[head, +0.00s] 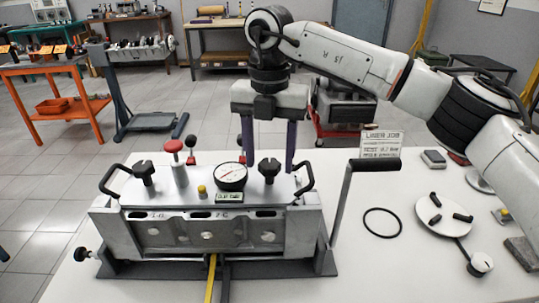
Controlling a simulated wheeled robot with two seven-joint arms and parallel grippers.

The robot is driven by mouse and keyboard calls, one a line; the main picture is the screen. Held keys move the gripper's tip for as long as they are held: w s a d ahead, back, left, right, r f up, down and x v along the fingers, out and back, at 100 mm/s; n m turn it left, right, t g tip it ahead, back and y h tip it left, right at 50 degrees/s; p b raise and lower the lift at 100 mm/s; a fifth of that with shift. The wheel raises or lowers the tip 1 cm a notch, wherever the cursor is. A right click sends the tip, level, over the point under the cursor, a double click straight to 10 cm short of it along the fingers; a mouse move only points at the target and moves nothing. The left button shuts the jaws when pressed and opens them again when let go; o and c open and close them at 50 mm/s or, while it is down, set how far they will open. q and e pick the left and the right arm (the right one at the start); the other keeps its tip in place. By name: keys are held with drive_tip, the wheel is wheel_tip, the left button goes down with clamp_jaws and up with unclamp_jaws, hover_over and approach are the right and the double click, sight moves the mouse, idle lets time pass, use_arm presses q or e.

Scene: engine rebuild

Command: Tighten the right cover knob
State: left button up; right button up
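The right cover knob (269,171) is a black lobed knob on the right part of the grey cover plate (205,187), on top of the metal engine fixture (208,238). A matching left cover knob (145,173) stands on the left part of the plate. My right gripper (269,163) points straight down over the right knob. Its two dark purple fingers are wide apart, one on each side of the knob in the picture. I see no contact, and I cannot tell how far behind the knob the fingers are. My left gripper is not in view.
A dial gauge (231,177), a red-topped post (176,163) and a yellow cap (202,191) stand on the cover left of the knob. A lever (348,200) rises at the right. A black ring (381,223) and a round plate (443,214) lie on the white table.

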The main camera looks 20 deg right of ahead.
sight(270, 164)
drive_tip(key=shift+r, duration=0.1)
wheel_tip(270, 164, up, 10)
idle(0.6)
drive_tip(key=shift+s, duration=0.1)
